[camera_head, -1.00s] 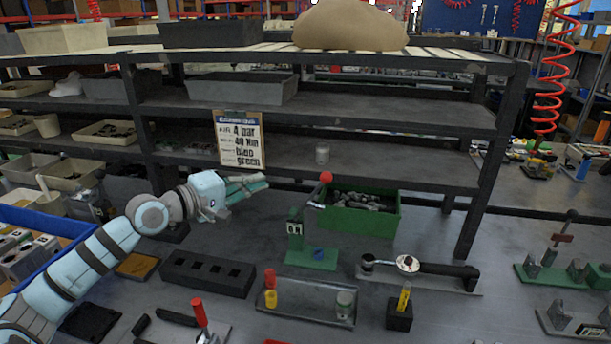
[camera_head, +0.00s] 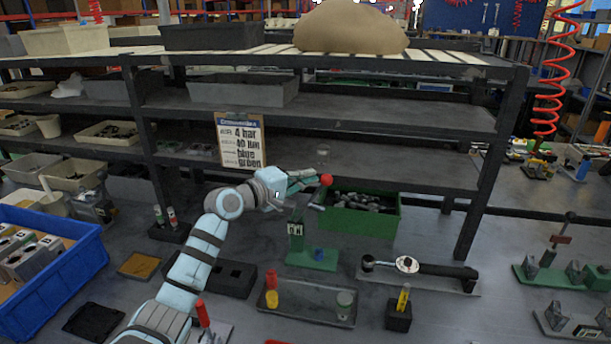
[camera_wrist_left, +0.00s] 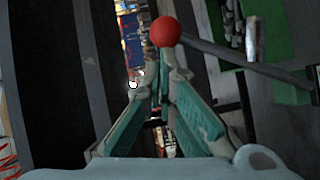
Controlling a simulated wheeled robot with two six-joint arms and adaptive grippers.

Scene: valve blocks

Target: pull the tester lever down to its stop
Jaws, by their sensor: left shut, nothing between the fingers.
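The tester (camera_head: 297,233) is a green stand on a green base, marked with a small label. Its lever (camera_head: 316,207) slants up to the right and ends in a red ball knob (camera_head: 326,180). My left gripper (camera_head: 317,175) is shut and empty, with its fingertips right beside the knob on its left. In the left wrist view the red knob (camera_wrist_left: 165,31) is just beyond the tips of the shut fingers (camera_wrist_left: 160,58), and the dark lever rod runs off to the right. I cannot tell whether the fingertips touch the knob. My right gripper is not in view.
A green bin (camera_head: 358,216) with metal parts stands right behind the lever. A torque wrench (camera_head: 425,270) lies to the right, and a grey tray (camera_head: 315,303) with coloured parts lies in front. A dark shelf (camera_head: 400,172) rises behind, with a paper sign (camera_head: 240,142).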

